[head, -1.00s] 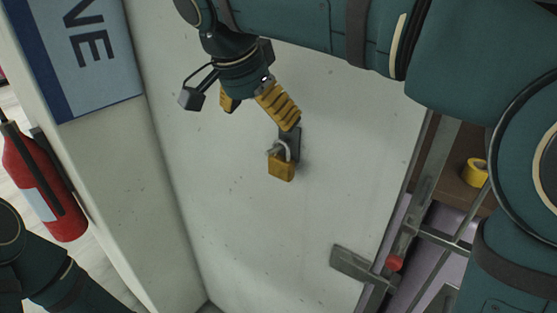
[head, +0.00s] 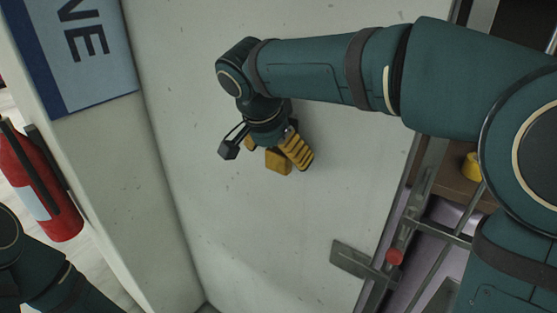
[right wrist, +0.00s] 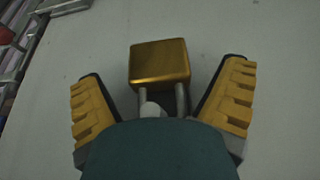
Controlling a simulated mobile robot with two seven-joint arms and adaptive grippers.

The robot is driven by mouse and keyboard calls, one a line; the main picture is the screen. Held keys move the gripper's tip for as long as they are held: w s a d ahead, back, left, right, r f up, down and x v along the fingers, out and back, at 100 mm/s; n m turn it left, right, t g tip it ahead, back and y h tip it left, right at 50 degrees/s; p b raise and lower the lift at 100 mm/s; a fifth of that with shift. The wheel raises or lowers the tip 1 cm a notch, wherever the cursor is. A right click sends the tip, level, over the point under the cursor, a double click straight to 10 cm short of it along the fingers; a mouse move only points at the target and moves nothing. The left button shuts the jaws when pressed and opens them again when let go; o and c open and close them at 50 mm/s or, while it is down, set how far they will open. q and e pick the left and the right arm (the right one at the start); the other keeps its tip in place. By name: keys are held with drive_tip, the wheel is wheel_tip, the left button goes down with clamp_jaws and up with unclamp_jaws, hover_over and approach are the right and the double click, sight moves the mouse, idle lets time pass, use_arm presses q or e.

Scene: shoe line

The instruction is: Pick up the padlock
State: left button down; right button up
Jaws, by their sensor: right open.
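The padlock (head: 279,161) has a brass-yellow body and hangs on the pale wall panel. In the head view my right gripper (head: 279,155) is over it and hides its shackle and the dark hasp. In the right wrist view the padlock body (right wrist: 160,64) and its two grey shackle legs show between the fingers. My right gripper (right wrist: 163,105) is open, one yellow ribbed finger on each side, with visible gaps to the padlock. My left gripper is out of view; only part of my left arm shows at the lower left.
A red fire extinguisher (head: 37,185) stands at the left, below a blue sign (head: 82,50). A metal latch bar (head: 359,263) and a red knob (head: 394,257) are at the lower right. A yellow roll (head: 471,166) lies on a shelf. The panel around the padlock is clear.

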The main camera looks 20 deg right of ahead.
drive_tip(key=c, duration=1.4)
